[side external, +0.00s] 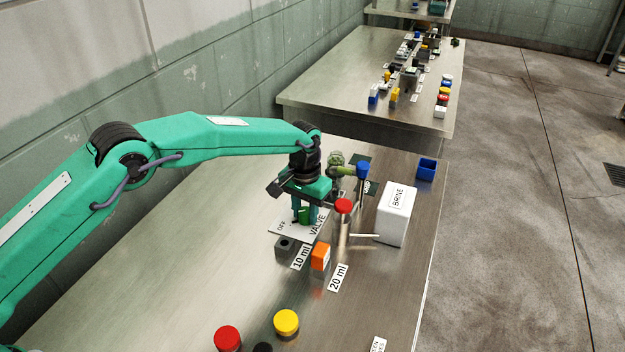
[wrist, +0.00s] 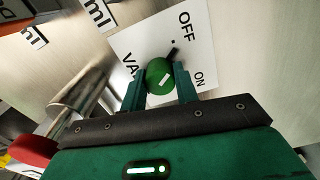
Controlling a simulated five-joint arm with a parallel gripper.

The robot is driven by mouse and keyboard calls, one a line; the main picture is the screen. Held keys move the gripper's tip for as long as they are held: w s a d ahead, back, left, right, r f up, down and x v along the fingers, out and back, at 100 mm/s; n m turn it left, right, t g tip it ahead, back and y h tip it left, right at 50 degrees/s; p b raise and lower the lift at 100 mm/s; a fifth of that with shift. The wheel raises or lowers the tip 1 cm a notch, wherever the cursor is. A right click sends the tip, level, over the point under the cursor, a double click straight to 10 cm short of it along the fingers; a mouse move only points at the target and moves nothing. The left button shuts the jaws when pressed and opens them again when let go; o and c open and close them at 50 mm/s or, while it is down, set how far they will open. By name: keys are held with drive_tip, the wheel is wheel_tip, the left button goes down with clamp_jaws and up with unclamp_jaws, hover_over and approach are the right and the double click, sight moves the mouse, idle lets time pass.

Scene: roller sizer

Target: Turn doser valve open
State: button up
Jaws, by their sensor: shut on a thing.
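The doser valve is a round green knob (wrist: 158,77) on a white plate (wrist: 200,50) lettered OFF, ON and VALVE, the last partly hidden. In the wrist view my gripper (wrist: 161,80) has one finger on each side of the knob and is shut on it. A dark pointer sticks out from the knob toward the OFF and ON side, near a small black dot. In the side view my gripper (side external: 304,213) reaches straight down over the plate (side external: 283,222), and its fingers partly hide the knob.
A red-capped cylinder (side external: 343,207) stands close to the right of my gripper, with the white BRINE box (side external: 397,214) beyond. A grey block (side external: 285,247) and an orange block (side external: 320,257) sit in front. The bench (side external: 170,255) is clear at left.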

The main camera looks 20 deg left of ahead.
drive_tip(key=m, duration=1.2)
drive_tip(key=shift+m, duration=2.1)
drive_tip(key=shift+r, duration=0.1)
drive_tip(key=o, duration=1)
